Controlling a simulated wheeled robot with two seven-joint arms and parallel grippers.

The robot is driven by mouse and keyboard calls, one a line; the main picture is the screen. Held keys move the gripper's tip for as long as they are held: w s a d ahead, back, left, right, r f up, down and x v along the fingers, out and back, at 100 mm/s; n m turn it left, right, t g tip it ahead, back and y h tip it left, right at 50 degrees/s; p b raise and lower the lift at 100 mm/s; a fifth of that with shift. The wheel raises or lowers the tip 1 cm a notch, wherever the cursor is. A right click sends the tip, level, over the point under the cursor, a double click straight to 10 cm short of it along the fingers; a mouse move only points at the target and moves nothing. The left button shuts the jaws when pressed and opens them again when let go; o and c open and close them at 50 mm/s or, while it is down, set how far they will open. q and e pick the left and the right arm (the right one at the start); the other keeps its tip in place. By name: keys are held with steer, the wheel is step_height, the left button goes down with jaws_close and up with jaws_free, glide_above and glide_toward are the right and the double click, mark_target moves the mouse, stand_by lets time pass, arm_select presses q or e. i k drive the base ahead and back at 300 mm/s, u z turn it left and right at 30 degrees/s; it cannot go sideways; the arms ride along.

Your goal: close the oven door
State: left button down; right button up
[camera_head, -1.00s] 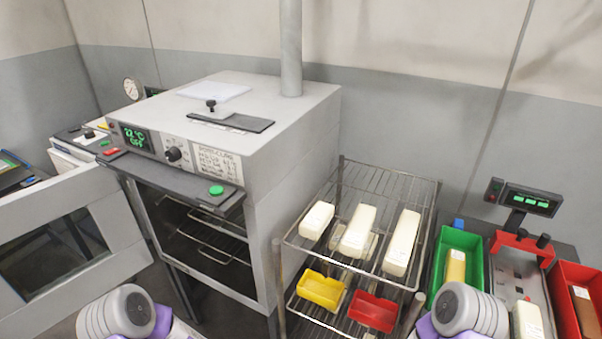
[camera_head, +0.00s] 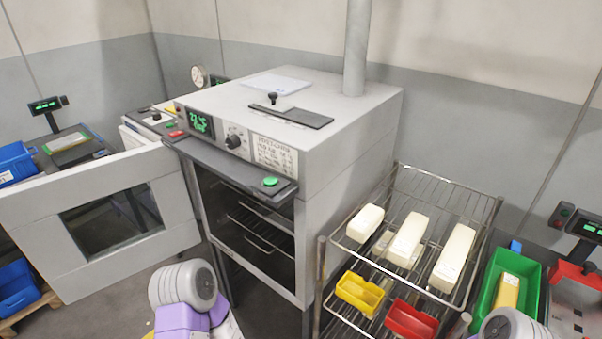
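The grey oven (camera_head: 345,165) stands in the middle with its front opening showing dark wire racks (camera_head: 255,228). Its door (camera_head: 100,205), a light grey panel with a dark window, hangs wide open to the left of the opening. The panel above the opening has a green display, a knob and a green button (camera_head: 270,181). My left arm, grey and purple, shows at the bottom centre, below the door and apart from it in the picture. Part of my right arm shows at the bottom right edge. Neither gripper's fingers are visible.
A wire rack (camera_head: 327,262) with white blocks (camera_head: 408,240) and yellow and red trays stands right of the oven. A green bin (camera_head: 490,300) is farther right. Blue bins (camera_head: 15,285) and a scale (camera_head: 72,148) are at the left. Bare floor shows below the door.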

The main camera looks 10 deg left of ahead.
mark_target(30, 212)
steer(key=u, duration=1)
steer(key=k, duration=1.25)
steer(key=u, duration=1.75)
steer(key=i, duration=3)
steer(key=z, duration=0.8)
